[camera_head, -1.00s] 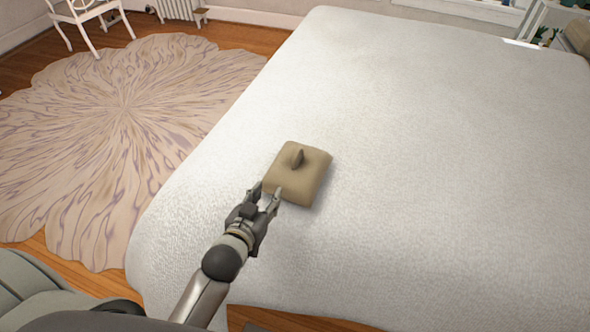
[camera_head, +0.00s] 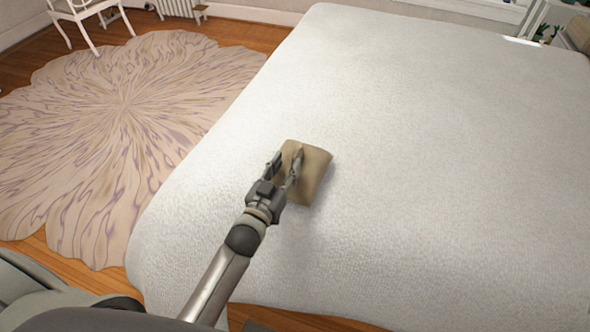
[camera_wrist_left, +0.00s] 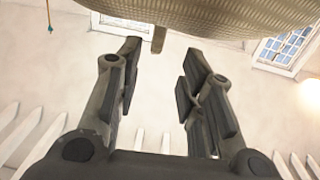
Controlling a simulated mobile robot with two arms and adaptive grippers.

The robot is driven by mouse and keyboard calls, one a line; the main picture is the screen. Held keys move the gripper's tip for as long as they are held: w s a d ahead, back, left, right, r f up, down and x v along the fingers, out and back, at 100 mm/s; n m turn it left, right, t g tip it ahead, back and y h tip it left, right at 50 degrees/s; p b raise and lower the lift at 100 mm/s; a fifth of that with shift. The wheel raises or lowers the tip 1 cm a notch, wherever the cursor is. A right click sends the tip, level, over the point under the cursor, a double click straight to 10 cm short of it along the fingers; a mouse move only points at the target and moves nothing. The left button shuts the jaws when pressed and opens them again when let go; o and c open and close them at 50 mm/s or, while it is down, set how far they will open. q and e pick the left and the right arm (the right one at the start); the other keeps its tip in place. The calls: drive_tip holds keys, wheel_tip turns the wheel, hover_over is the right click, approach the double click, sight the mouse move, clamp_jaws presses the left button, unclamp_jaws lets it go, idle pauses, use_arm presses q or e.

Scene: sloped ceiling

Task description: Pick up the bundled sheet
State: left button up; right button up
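The bundled sheet (camera_head: 317,168) is a tan, square, cushion-like bundle on the white bed. My left gripper (camera_head: 287,160) reaches over its near left part, with its two fingers apart. The sheet's raised knot is largely hidden by the fingers in the head view. In the left wrist view, the left gripper (camera_wrist_left: 160,65) is open, and a tan woven surface of the sheet (camera_wrist_left: 220,14) fills the top edge. A small tan tab (camera_wrist_left: 159,39) hangs from it between the fingertips, with visible gaps on both sides. My right gripper is not in view.
The wide white bed (camera_head: 430,150) is clear around the sheet. A round patterned rug (camera_head: 110,120) lies on the wooden floor to the left. A white chair (camera_head: 85,18) stands at the far left. A shelf (camera_head: 560,25) stands at the far right.

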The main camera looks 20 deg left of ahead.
sight(296, 153)
use_arm(q)
drive_tip(key=w, duration=0.2)
drive_tip(key=w+d, duration=0.1)
drive_tip(key=w, duration=0.2)
drive_tip(key=shift+r, duration=0.1)
clamp_jaws()
drive_tip(key=shift+r, duration=0.1)
